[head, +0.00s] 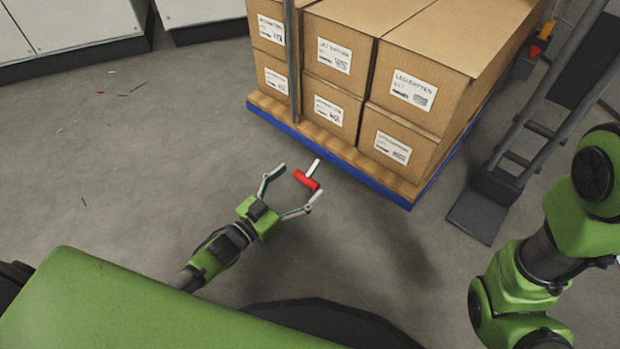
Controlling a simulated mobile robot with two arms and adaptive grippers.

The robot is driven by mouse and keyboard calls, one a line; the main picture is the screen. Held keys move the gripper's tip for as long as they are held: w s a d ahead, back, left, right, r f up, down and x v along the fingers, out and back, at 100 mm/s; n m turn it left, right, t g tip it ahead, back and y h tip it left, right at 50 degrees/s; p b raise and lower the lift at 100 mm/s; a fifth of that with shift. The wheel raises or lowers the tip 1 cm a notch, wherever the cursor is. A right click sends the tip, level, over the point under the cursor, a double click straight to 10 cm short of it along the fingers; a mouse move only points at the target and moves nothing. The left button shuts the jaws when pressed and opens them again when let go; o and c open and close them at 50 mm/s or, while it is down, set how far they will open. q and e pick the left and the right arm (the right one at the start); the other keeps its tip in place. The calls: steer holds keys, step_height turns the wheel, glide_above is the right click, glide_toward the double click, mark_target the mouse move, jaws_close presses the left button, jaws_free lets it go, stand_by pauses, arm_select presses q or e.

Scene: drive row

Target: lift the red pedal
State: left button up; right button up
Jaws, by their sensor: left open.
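The red pedal (307,181) is a short red bar on a white stem that runs back towards the pallet's front edge. It shows in the head view near the middle. My left gripper (299,179) is open, with one fingertip to the left of the pedal and the other at its lower right. The pedal appears between or just beyond the fingertips; I cannot tell whether either finger touches it. My right arm (520,275) is at the right, and its gripper is outside the picture.
A blue-edged wooden pallet (340,153) loaded with cardboard boxes (333,75) stands behind the pedal. A dark metal frame with a flat foot (478,216) stands right of it. Pale cabinets (75,25) are at the back left. The grey floor (130,150) at left is mostly clear.

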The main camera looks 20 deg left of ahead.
mark_target(310, 172)
arm_select(q)
steer(key=b+x, duration=0.2)
steer(key=x, duration=0.2)
steer(key=shift+f, duration=0.1)
steer(key=shift+w+d, duration=0.25)
steer(key=shift+w, duration=0.25)
